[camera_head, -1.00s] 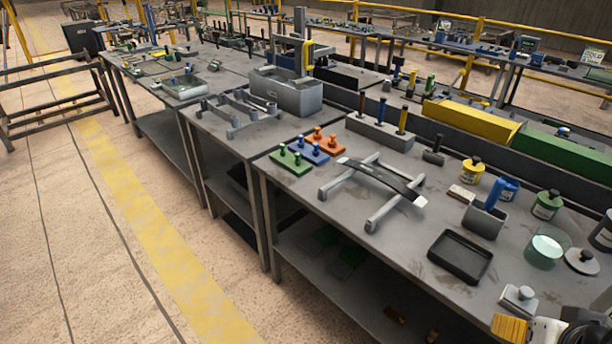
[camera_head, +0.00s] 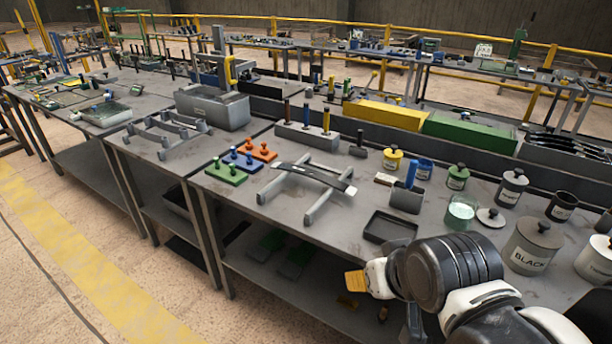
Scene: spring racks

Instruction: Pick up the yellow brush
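A grey block (camera_head: 308,138) on the near workbench holds several upright handles. The one at its right end is yellow (camera_head: 326,120) and looks like the yellow brush. Its lower end is hidden in the block. My arm shows at the lower right, over the bench's front edge and well apart from the block.
A silver rack (camera_head: 305,185) stands in front of the block, with green (camera_head: 225,173), blue and orange pegged plates to its left. A black tray (camera_head: 391,227) lies near the front edge. Labelled pots, including a BLACK one (camera_head: 532,247), crowd the right. A yellow box (camera_head: 384,114) stands behind.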

